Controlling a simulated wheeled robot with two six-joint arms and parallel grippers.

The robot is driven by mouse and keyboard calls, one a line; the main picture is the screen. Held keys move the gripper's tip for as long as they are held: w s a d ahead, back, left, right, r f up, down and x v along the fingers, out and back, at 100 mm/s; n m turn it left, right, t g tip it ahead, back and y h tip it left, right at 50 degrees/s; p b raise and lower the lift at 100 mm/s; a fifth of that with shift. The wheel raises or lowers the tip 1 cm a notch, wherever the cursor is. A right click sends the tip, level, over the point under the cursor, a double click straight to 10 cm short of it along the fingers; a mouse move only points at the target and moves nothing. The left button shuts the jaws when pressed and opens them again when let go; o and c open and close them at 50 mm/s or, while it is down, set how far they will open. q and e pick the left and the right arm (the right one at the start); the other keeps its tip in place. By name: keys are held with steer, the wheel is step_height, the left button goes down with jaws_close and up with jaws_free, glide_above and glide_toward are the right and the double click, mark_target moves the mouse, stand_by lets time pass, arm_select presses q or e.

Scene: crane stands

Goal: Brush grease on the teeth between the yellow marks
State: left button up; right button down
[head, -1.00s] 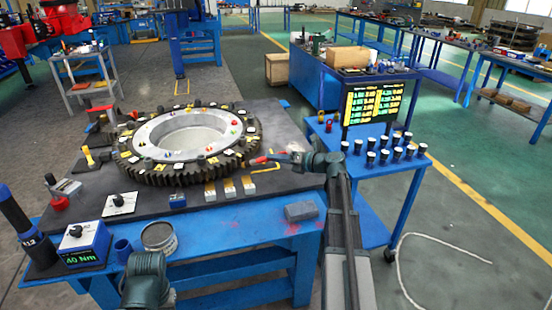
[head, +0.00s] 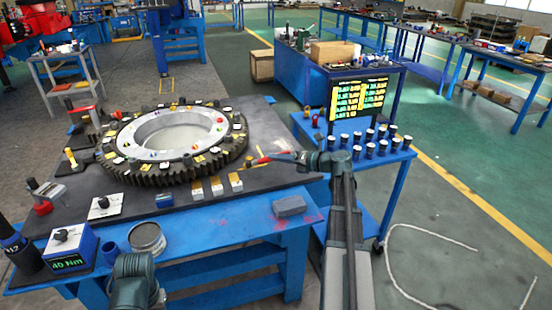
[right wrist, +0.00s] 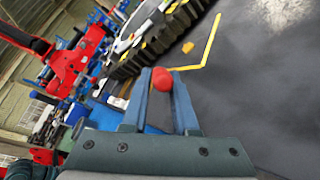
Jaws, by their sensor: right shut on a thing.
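The large dark ring gear (head: 148,178) lies flat on the workbench, its teeth facing outward and a pale metal ring inside. Yellow and white marks sit around its top. My right gripper (head: 284,157) is to the right of the gear, above the bench's right side. It is shut on a red-handled tool (head: 264,159), which points left toward the gear. In the right wrist view, its rounded red end (right wrist: 162,79) shows between the fingers; whether it has bristles is hidden. The gear's teeth (right wrist: 125,66) lie beyond it, apart. My left gripper's fingers do not show.
A yellow corner line (head: 250,167) is on the bench beside the gear. Small blocks (head: 217,186), a grey block (head: 290,205), an open round tin (head: 147,238) and a torque box (head: 70,246) stand near the front. A blue side table (head: 392,158) holds several dark cups.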

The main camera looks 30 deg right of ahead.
steer(key=shift+s+d, duration=0.1)
steer(key=shift+s+d, duration=0.8)
steer(key=shift+s, duration=0.3)
